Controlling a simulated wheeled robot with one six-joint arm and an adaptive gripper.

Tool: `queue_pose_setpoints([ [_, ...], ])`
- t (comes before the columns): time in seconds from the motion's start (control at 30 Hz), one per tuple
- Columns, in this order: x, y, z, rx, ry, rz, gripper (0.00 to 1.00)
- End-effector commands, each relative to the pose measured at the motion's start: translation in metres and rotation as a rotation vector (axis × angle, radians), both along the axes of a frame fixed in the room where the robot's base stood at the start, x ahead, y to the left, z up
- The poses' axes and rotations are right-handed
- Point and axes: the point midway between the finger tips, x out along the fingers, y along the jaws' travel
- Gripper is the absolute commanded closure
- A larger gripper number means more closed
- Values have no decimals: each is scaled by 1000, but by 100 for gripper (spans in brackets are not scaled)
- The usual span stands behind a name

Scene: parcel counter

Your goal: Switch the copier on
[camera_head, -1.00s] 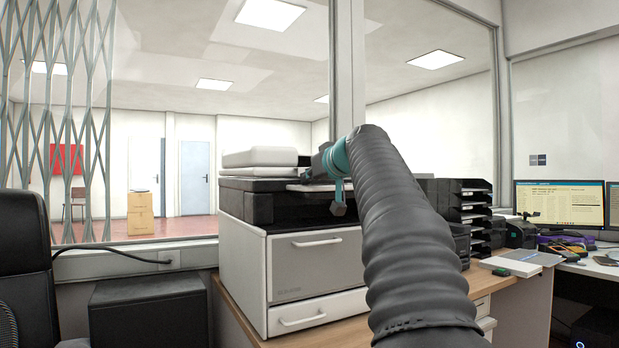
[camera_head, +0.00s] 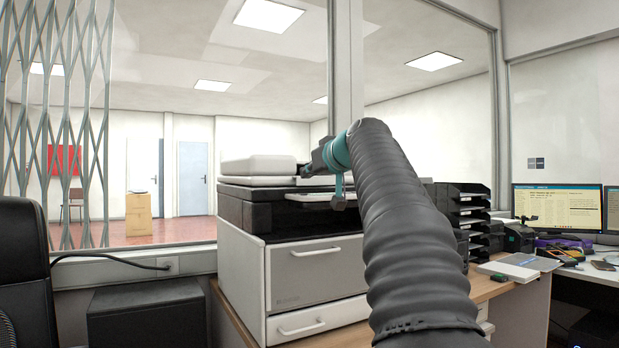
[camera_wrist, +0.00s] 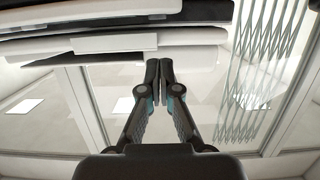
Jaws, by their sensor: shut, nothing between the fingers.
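The copier (camera_head: 243,267) stands on the wooden counter. It has a white lower body with two drawers, a dark upper part and a pale lid. My gripper (camera_head: 306,171) is at the copier's upper part, by the pale panel below the lid, and my sleeved arm covers the copier's right side. In the wrist view my gripper (camera_wrist: 158,84) has its fingers together and empty. The copier's pale edge (camera_wrist: 100,42) crosses the top of that view, close to the fingertips; I cannot tell whether they touch. I cannot make out a power switch or a lit display.
A black letter tray (camera_head: 468,215) stands right of the copier. Monitors (camera_head: 558,205) and small items are on the desk at far right. A black chair (camera_head: 22,265) and a dark box (camera_head: 145,318) are at left. A glass window is behind the copier.

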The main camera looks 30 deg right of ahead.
Motion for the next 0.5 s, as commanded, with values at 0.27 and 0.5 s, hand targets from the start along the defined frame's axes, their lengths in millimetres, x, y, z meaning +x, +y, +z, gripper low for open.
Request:
queue_pose_setpoints([
  [0.27, -53, -3, 11, -2, -6, -5, 100],
  [0.5, -84, -4, 20, 0, -6, -3, 100],
])
